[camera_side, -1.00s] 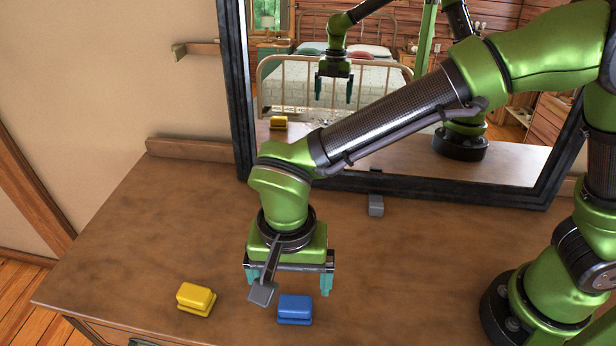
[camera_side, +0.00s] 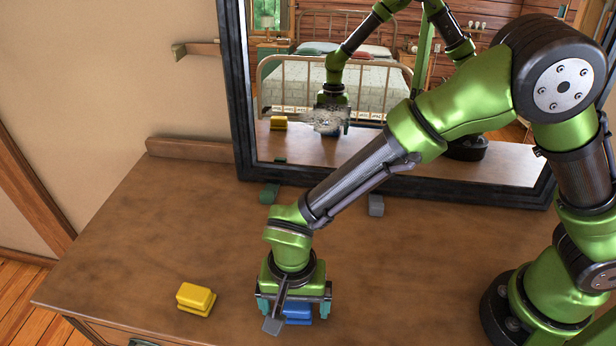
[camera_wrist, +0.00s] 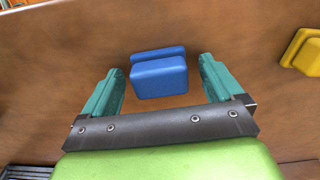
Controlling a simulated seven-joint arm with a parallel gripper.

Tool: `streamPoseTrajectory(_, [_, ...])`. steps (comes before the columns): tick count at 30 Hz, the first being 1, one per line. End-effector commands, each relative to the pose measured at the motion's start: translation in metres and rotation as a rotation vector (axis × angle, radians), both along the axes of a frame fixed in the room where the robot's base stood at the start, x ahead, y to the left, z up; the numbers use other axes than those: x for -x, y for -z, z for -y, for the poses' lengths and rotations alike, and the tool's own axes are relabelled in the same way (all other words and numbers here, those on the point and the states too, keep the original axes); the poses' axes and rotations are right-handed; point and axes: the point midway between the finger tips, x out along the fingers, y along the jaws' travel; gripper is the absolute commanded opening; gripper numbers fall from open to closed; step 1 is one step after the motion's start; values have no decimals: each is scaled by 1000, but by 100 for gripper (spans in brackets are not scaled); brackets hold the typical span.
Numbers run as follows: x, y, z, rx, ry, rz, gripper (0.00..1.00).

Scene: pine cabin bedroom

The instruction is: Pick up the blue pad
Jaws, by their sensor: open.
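The blue pad (camera_side: 299,313) lies on the wooden dresser top (camera_side: 140,240) near its front edge, partly hidden behind my gripper in the side view. My gripper (camera_side: 294,309) is low over it, pointing down, with its teal fingers open. In the wrist view the blue pad (camera_wrist: 160,78) shows between the two spread fingers of my gripper (camera_wrist: 161,72), with a gap on each side. The fingers are not closed on it. I cannot tell the exact height of the fingertips above the wood.
A yellow pad (camera_side: 195,298) lies left of the blue one; it also shows in the wrist view (camera_wrist: 303,52). A dark-framed mirror (camera_side: 237,120) stands at the back, reflecting the room. A small grey block (camera_side: 376,206) and a small green piece (camera_side: 269,193) are near its foot.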

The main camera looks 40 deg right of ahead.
Motion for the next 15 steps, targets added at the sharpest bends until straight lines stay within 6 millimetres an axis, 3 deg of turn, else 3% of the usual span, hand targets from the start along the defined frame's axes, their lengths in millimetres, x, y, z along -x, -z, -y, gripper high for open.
streamPoseTrajectory(2, [0, 0, 0, 0, 0, 0, 92])
streamPoseTrajectory(13, [0, -1, 0, 0, 0, 0, 35])
streamPoseTrajectory(15, [0, -1, 0, -1, 0, 1, 34])
